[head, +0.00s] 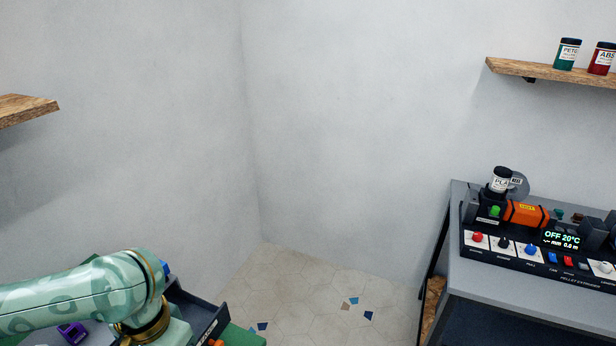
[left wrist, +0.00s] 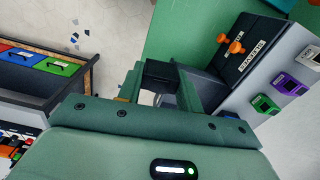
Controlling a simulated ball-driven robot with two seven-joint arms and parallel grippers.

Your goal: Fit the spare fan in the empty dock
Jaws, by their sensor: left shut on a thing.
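In the left wrist view my left gripper (left wrist: 162,80) is shut on a dark thing (left wrist: 160,70). I cannot tell what this thing is, as the fingers cover much of it. Beside it on the right stands a dark drawer unit (left wrist: 232,60) with white labels and two orange knobs. Past it, small purple (left wrist: 288,85) and green (left wrist: 264,104) units sit on a grey surface. I cannot tell whether they are fans, and no empty dock can be made out. In the head view my left arm hides its gripper. My right gripper is out of view.
In the head view a pellet extruder (head: 535,245) stands on a grey table (head: 480,300) at right, with jars (head: 568,54) on a shelf above. A dark box (head: 200,308) is beside my left arm. The tiled floor (head: 320,290) between is clear.

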